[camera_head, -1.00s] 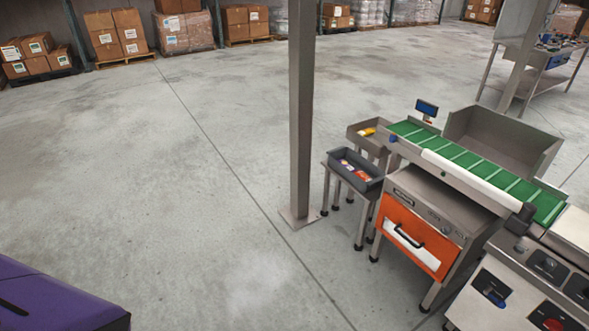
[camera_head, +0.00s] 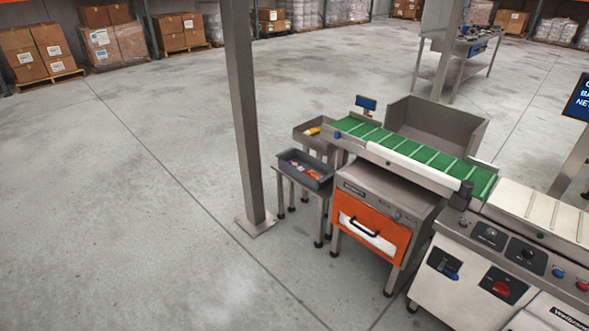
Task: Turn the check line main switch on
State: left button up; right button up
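The steel control cabinet (camera_head: 470,252) of the check line stands at the lower right. Its front carries a red rotary knob on a dark plate (camera_head: 502,287) and a blue handle on another dark plate (camera_head: 448,268). The labels are too small to read, so I cannot tell which one is the main switch or how it is set. Dark-plated dials (camera_head: 490,235) and a blue button (camera_head: 558,272) sit on the sloping top panel, with a red button (camera_head: 582,285) beside it. Neither of my grippers is in view.
A green cleated conveyor (camera_head: 415,150) runs above an orange-fronted steel unit (camera_head: 372,228). A grey tray with packets (camera_head: 305,170) stands left of it. A steel post (camera_head: 245,120) rises from the floor. Open concrete floor (camera_head: 110,220) lies to the left.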

aim_at(501, 287)
jog(key=z, duration=1.7)
